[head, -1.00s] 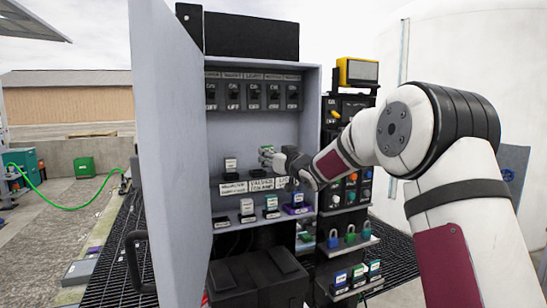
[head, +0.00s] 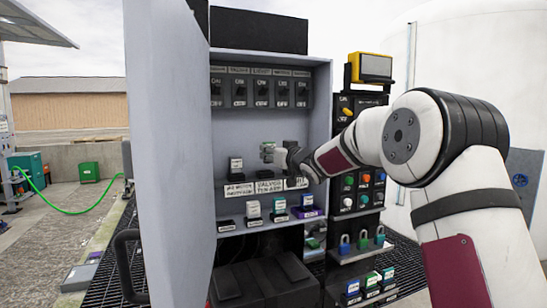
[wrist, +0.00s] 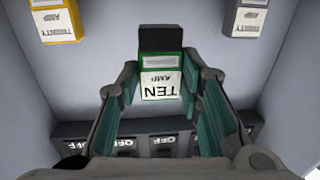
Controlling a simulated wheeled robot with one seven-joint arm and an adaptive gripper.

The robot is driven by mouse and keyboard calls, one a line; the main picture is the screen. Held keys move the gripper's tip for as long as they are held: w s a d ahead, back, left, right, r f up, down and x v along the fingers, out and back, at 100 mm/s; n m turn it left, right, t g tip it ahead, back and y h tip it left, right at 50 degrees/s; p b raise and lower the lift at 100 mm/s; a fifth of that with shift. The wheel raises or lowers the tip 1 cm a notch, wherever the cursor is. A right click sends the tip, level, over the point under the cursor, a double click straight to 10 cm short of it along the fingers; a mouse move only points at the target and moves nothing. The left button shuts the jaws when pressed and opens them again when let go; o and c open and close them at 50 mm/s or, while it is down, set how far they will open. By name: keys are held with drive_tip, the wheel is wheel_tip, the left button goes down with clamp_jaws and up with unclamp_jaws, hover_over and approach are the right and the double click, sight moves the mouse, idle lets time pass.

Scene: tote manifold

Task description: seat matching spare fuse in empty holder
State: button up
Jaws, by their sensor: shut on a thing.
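My gripper (wrist: 160,90) is shut on a green-banded fuse (wrist: 160,75) with a black end and a white label reading TEN AMP. In the head view the gripper (head: 278,154) holds this fuse (head: 267,148) inside the open cabinet, above the shelf label (head: 270,187) that appears to read VALVES TEN AMP. The spot under the fuse is partly hidden by the labels. A white-faced fuse (head: 236,165) stands on the same shelf to the left. The lower shelf holds a row of fuses, including a white one (head: 253,209), and a low black block (head: 226,225) with no fuse visible on it.
Breaker switches (head: 262,90) line the cabinet top. The cabinet door (head: 165,150) stands open at left. A panel of buttons and padlocks (head: 362,240) is at right. The wrist view shows a yellow fuse (wrist: 54,20) and a grey one (wrist: 244,18) to either side.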

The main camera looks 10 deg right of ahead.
drive_tip(key=b, duration=0.3)
hover_over(265, 174)
drive_tip(key=d, duration=0.1)
drive_tip(key=shift+f, duration=2.35)
drive_tip(key=shift+s, duration=0.1)
drive_tip(key=o, duration=1.2)
